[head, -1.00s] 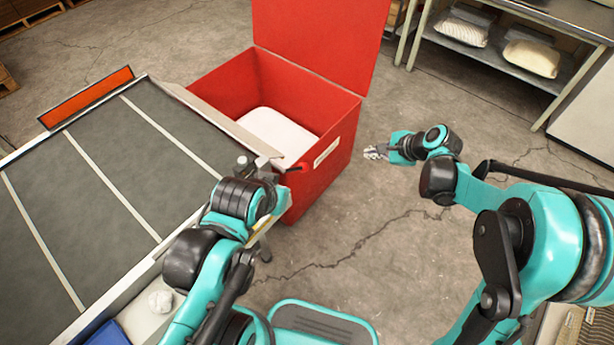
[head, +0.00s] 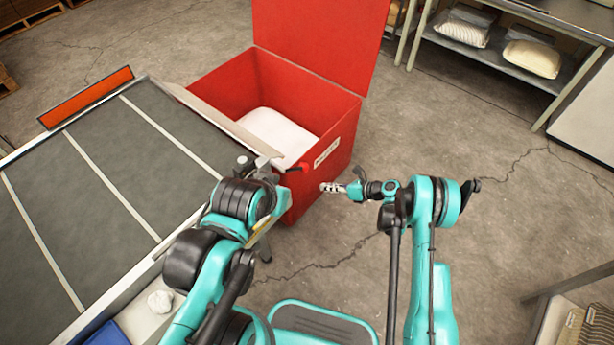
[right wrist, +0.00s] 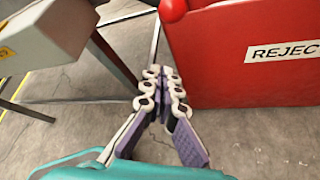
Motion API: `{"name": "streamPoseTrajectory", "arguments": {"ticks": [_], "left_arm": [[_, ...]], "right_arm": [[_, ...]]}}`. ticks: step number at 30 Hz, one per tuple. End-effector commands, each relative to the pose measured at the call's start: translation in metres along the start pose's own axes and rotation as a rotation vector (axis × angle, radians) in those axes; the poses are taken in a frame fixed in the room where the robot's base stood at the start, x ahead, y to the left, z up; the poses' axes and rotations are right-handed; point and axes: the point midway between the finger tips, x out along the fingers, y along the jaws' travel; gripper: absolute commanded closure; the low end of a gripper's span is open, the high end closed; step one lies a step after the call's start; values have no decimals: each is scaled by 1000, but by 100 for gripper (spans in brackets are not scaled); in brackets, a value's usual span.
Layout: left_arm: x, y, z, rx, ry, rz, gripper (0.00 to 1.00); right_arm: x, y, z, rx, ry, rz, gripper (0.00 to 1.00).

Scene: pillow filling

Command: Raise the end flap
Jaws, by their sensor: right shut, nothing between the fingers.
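The end flap (head: 222,115) is a pale beige strip along the right end of the grey conveyor (head: 105,170). It reaches over the near-left edge of the red bin (head: 325,160) and looks sloped down towards it. My left gripper (head: 262,164) is by the flap's near corner; its fingers are too small and overlapped to tell whether they touch it or are open. My right gripper (head: 332,187) is shut and empty, just right of the bin's near corner.
The bin's red lid (head: 320,40) stands upright, and a white item (head: 280,130) lies inside. A shelf with pale bags (head: 530,57) stands at the back right. The floor (head: 480,150) right of the bin is clear. A conveyor leg (right wrist: 113,55) shows in the right wrist view.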

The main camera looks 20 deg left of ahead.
Motion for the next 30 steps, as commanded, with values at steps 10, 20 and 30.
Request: {"name": "streamPoseTrajectory", "arguments": {"ticks": [10,20,30], "left_arm": [[6,0,4,0,0,0,100],[27,0,19,0,0,0,100],[28,0,20,0,0,0,100]], "right_arm": [[17,-1,-1,-2,2,1,100],[86,-1,-2,-4,2,1,100],[89,-1,32,-3,0,-2,100]]}}
